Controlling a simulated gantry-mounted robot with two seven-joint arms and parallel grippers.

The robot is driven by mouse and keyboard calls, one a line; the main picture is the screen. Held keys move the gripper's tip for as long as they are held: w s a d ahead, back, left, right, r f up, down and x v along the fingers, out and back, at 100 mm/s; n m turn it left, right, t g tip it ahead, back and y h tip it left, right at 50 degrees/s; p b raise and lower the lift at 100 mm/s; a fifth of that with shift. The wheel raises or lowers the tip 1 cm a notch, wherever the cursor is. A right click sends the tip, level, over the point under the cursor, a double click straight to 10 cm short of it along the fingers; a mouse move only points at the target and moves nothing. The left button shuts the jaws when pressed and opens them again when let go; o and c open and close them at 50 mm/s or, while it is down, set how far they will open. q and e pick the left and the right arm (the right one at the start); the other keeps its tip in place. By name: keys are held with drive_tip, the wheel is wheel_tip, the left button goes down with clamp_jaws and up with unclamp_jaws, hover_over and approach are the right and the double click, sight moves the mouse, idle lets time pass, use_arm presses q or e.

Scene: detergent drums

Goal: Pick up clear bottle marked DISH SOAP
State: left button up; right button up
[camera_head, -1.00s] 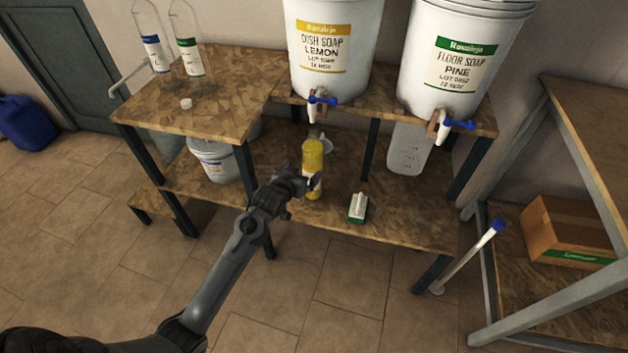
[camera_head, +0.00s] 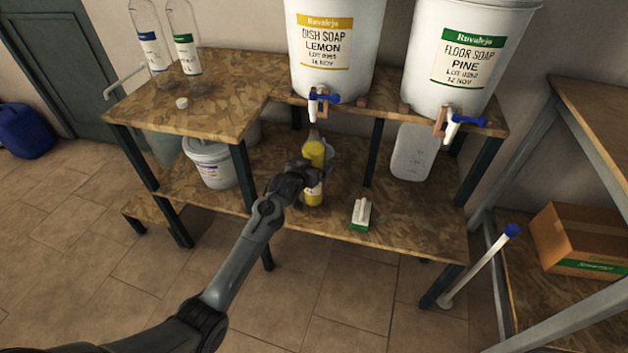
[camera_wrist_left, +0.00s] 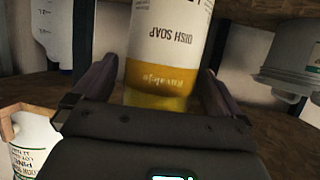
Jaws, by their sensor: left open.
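The clear bottle marked DISH SOAP (camera_head: 314,190), filled with yellow liquid, stands upright on the lower shelf below the lemon drum. In the left wrist view the bottle (camera_wrist_left: 165,45) shows its white label with a yellow band, upside down, between the fingers. My left gripper (camera_head: 312,176) is open, with one finger on each side of the bottle. In the wrist view a slight gap shows at the right finger; contact at the left finger is hard to tell. The gripper hides part of the bottle in the head view. My right gripper is not in view.
A white bucket (camera_head: 209,163) and a translucent jug (camera_head: 412,152) stand on the lower shelf. The dish soap drum (camera_head: 330,50) and floor soap drum (camera_head: 465,60) stand above. Two empty bottles (camera_head: 184,40) stand upper left.

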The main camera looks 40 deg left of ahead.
use_arm(q)
drive_tip(key=shift+w+a+f, duration=0.2)
drive_tip(key=shift+w+f, duration=0.05)
drive_tip(key=shift+w, duration=0.35)
drive_tip(key=c, duration=1.7)
drive_tip(key=shift+r, duration=0.2)
clamp_jaws()
drive_tip(key=shift+r, duration=0.1)
